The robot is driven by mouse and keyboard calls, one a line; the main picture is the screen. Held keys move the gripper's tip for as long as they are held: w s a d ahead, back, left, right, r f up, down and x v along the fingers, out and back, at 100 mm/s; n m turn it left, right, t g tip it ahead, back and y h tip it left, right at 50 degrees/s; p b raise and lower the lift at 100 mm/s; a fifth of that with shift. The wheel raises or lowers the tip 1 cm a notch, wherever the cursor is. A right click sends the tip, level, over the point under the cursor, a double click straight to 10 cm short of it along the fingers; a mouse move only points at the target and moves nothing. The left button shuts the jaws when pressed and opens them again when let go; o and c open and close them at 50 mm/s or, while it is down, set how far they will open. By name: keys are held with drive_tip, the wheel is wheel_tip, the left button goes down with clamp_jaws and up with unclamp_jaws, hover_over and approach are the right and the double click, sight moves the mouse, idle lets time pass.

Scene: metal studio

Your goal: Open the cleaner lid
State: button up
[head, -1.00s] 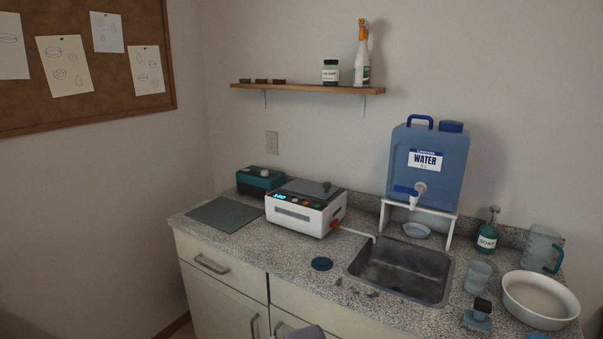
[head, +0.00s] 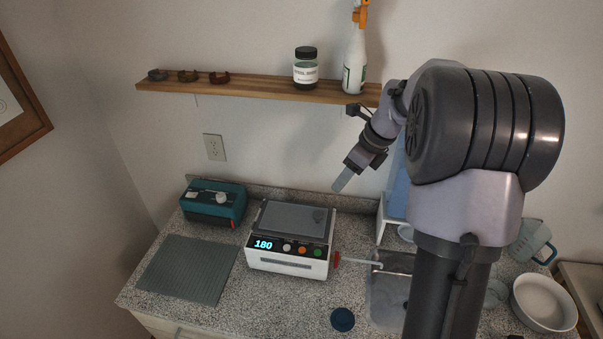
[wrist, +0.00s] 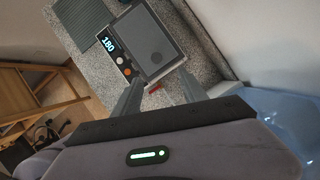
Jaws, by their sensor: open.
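The cleaner (head: 288,258) is a white box with a lit display reading 180 and several coloured buttons, standing on the counter. My gripper (head: 341,181) is open and empty, above and to the right of the cleaner, apart from the lid. In the wrist view my gripper's two fingers (wrist: 163,90) are spread below the cleaner.
A teal device (head: 214,203) and a grey-green mat (head: 188,268) are left of the cleaner. A wooden shelf (head: 240,90) with a jar (head: 305,72) and spray bottle (head: 355,62) hangs above. The sink (head: 385,300) is at right; the blue water tank (head: 398,185) is partly hidden behind my arm.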

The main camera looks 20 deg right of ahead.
drive_tip(key=b, duration=0.1)
approach(318, 214)
drive_tip(key=b+x, duration=0.2)
drive_tip(key=x, duration=0.6)
drive_tip(key=shift+w+f, duration=0.1)
drive_tip(key=shift+f, duration=0.15)
clamp_jaws()
idle(0.7)
